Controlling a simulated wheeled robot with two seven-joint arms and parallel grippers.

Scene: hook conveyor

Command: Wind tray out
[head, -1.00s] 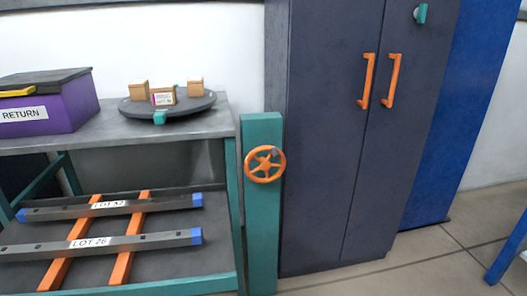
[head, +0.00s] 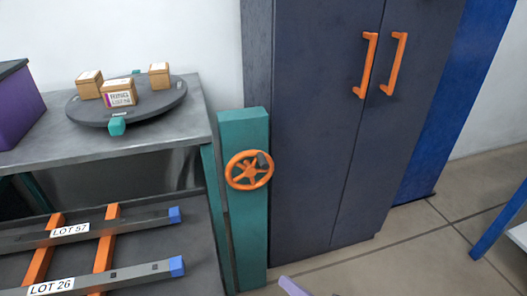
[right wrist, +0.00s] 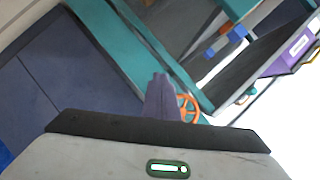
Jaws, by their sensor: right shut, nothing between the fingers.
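An orange spoked handwheel (head: 249,170) is mounted on the front of a teal post (head: 243,130), between the bench and the dark cabinet. It also shows in the right wrist view (right wrist: 188,108), partly hidden behind my fingers. My right gripper (head: 291,287) just enters the bottom edge of the head view as a light purple tip, below and right of the wheel and apart from it. In the right wrist view its fingers (right wrist: 160,88) are shut and empty, pointing towards the wheel. I cannot pick out a separate tray for certain. My left gripper is not in view.
The grey bench (head: 180,130) carries a dark turntable (head: 165,100) with three small boxes and a purple bin (head: 22,110). Below, labelled bars lie across orange rails (head: 105,240). The dark cabinet (head: 305,130) has orange handles.

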